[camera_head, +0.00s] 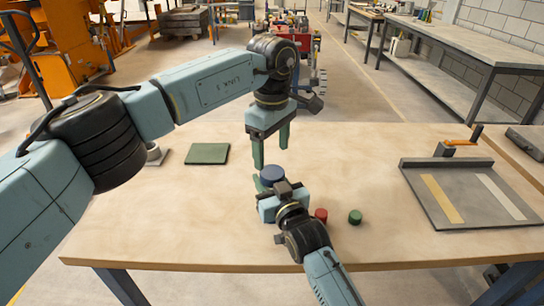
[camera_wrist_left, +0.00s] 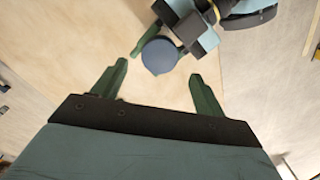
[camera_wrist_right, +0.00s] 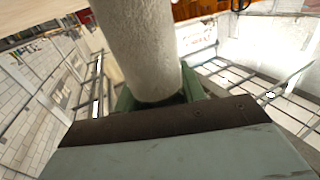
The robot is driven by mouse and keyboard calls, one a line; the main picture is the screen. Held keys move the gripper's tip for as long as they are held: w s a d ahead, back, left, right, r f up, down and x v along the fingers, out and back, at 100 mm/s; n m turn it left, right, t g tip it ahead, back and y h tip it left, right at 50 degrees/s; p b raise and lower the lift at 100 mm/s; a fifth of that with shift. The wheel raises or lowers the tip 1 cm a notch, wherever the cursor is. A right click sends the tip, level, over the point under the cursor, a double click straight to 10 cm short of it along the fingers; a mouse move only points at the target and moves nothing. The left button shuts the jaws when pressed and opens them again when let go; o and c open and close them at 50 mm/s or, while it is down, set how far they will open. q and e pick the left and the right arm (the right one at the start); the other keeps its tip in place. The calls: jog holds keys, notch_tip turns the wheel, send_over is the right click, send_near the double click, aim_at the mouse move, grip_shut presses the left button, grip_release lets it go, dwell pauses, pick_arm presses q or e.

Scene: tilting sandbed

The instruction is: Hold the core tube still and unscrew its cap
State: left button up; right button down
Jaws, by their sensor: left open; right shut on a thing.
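The core tube (camera_wrist_right: 140,45) shows in the right wrist view as a thick, pale, rough cylinder. My right gripper (camera_wrist_right: 158,92) is shut around it with its green fingers. The blue round cap (camera_head: 271,173) is seen in the head view beside the right gripper, and from above in the left wrist view (camera_wrist_left: 160,55). My left gripper (camera_head: 271,157) points down over the cap. In the left wrist view its fingers (camera_wrist_left: 158,72) are spread wide, apart from the cap. The tube's body is hidden beneath the cap and right gripper in the head view.
A small red cylinder (camera_head: 321,215) and a green one (camera_head: 355,217) stand right of my right gripper. A green flat pad (camera_head: 207,153) and a pale round object (camera_head: 155,155) lie at the left. A grey tray (camera_head: 437,221) with an orange-handled part (camera_head: 460,142) is at right.

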aim_at(272, 172)
pick_arm(q)
jog(key=shift+r+m, duration=0.7)
jog(key=shift+r, duration=0.05)
jog(key=shift+f, duration=0.15)
notch_tip(272, 172, down, 7)
jog(key=shift+f, duration=0.15)
jog(key=shift+c, duration=0.4)
jog(key=c, duration=0.9)
jog(key=shift+n, duration=1.5)
jog(key=o, duration=1)
